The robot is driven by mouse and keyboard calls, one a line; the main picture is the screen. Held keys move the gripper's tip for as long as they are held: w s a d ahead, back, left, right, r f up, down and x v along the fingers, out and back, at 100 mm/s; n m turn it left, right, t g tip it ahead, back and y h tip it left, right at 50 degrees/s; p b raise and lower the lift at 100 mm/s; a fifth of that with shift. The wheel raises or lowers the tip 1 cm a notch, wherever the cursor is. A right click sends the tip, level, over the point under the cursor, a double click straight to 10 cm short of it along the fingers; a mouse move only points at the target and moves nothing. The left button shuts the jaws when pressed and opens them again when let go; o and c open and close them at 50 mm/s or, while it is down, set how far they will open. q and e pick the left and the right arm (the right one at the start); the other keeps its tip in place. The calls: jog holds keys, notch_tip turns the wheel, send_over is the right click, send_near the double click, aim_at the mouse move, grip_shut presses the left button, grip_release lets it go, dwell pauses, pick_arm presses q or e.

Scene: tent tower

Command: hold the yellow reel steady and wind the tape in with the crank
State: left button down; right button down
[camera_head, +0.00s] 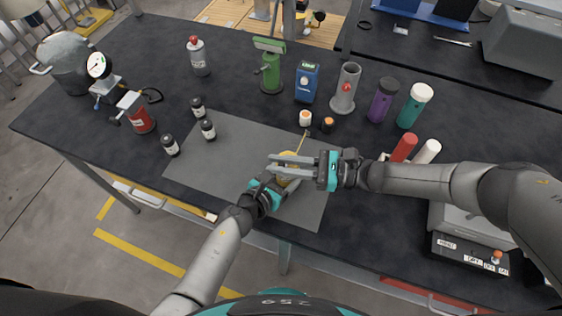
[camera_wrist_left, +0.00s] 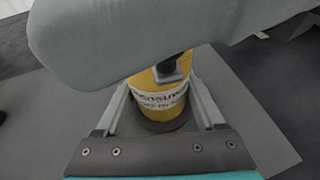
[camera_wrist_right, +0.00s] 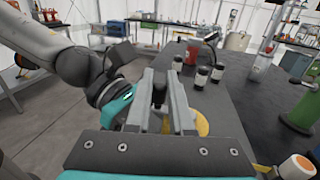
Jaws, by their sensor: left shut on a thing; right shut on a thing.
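The yellow reel (camera_head: 288,183) is over the grey mat, mostly hidden by my grippers in the head view. In the left wrist view the reel (camera_wrist_left: 160,100), with a white lettered band, is between the fingers of my left gripper (camera_head: 277,188), which is shut on it. My right gripper (camera_head: 272,165) is above the reel. In the right wrist view its fingers are shut on the black crank knob (camera_wrist_right: 159,88), with a yellow edge of the reel (camera_wrist_right: 202,123) below. A thin pale yellow tape (camera_head: 302,141) runs from the reel towards the back of the mat.
The grey mat (camera_head: 215,165) has free room on its left. Several small dark bottles (camera_head: 171,146) stand at its left edge. A white-orange capped item (camera_head: 305,118) and an orange-topped one (camera_head: 328,125) are behind it. Red (camera_head: 404,147) and white (camera_head: 428,151) cylinders are beside my right arm.

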jog(key=shift+w+m+t, duration=0.1)
jog(key=shift+m+t, duration=0.3)
jog(key=shift+t, duration=0.3)
jog(key=m+t+h, duration=0.2)
jog(key=m+t, duration=0.1)
jog(key=w+a+m+t+h, duration=0.1)
jog(key=m+t+h, duration=0.1)
jog(key=t, duration=0.2)
jog(key=w+a+m+t+h, duration=0.1)
jog(key=m+t+h, duration=0.2)
jog(key=t, duration=0.1)
jog(key=shift+a+r+m, duration=0.1)
jog(key=shift+m, duration=0.2)
jog(key=shift+w, duration=0.1)
jog(key=c, duration=0.8)
grip_release()
